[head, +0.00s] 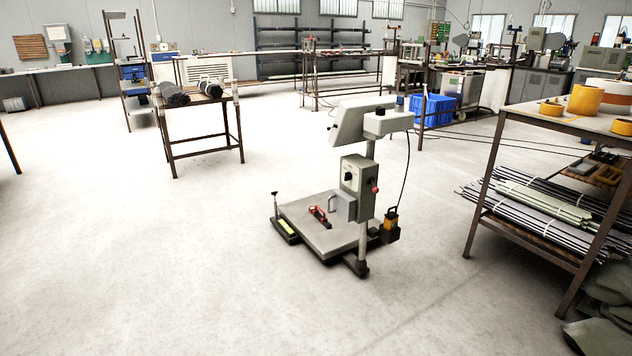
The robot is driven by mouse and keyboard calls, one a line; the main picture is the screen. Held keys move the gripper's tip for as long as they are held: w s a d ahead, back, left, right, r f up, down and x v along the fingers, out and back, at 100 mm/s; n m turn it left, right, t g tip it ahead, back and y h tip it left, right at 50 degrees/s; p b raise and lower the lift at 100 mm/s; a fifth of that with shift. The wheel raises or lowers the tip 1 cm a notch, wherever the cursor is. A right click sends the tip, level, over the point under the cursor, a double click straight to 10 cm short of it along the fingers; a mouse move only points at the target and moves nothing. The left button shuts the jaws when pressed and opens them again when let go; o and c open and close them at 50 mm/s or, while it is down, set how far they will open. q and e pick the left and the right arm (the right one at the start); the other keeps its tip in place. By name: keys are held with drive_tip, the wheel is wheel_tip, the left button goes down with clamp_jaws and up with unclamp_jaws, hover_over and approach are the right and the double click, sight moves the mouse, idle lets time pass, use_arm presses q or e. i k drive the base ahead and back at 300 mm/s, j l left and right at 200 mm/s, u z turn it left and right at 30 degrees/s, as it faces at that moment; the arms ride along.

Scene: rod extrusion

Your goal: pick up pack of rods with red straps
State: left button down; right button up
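No rod pack with clearly visible red straps can be made out. Two short packs lie on a brown metal table (203,105) left of centre: a dark grey rod pack (174,97) and a lighter pack (210,87) beside it. Their strap colours are too small to tell. Long rods (545,222) lie on the lower shelf of a rack at the right, with a pale bundle among them. Small red spots show on a long table (345,52) at the back, too far to identify. Neither of my grippers is in view.
A platform scale (318,235) with a post and a red-handled item stands on the floor in the middle. A blue crate (432,110) stands behind it. The rack's tabletop (560,118) holds yellow tape rolls. The floor at left and front is clear.

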sight(315, 212)
drive_tip(key=i+u, duration=0.4)
drive_tip(key=i, duration=1.7)
drive_tip(key=i+z, duration=0.15)
drive_tip(key=i, duration=0.35)
drive_tip(key=i+j+z, duration=0.1)
drive_tip(key=i, duration=0.35)
drive_tip(key=i+j+z, duration=0.15)
drive_tip(key=i, duration=0.35)
drive_tip(key=i+j+z, duration=0.1)
drive_tip(key=i+j, duration=0.15)
drive_tip(key=i, duration=0.2)
drive_tip(key=i+j+z, duration=0.7)
drive_tip(key=i+l, duration=0.1)
